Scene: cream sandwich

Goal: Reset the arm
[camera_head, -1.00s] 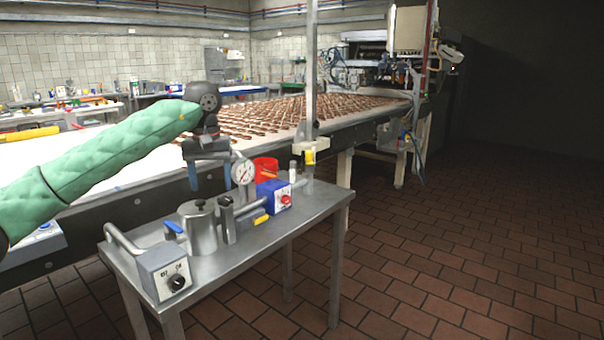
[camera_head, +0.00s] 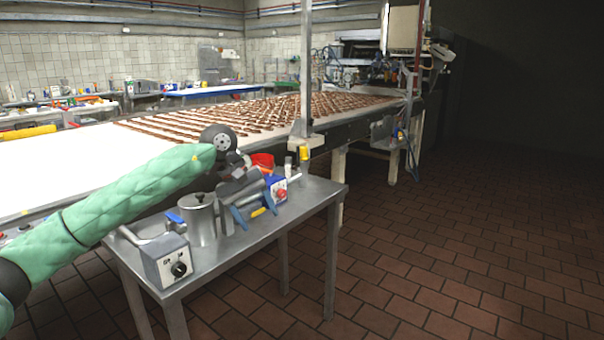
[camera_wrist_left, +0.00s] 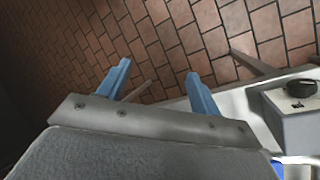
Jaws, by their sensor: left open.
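My left arm, in a green quilted sleeve, comes in from the left in the head view. Its gripper (camera_head: 254,216) has blue fingers that point down over the metal side table (camera_head: 318,193). In the left wrist view the two blue fingers of the left gripper (camera_wrist_left: 158,90) stand well apart with nothing between them. Brick floor shows behind them, with part of the table at the right. The gripper hides the gauge and some of the fittings on the table. My right gripper is not in view.
A long conveyor (camera_head: 60,165) with rows of brown bars runs behind. Open brick floor (camera_head: 450,260) lies to the right.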

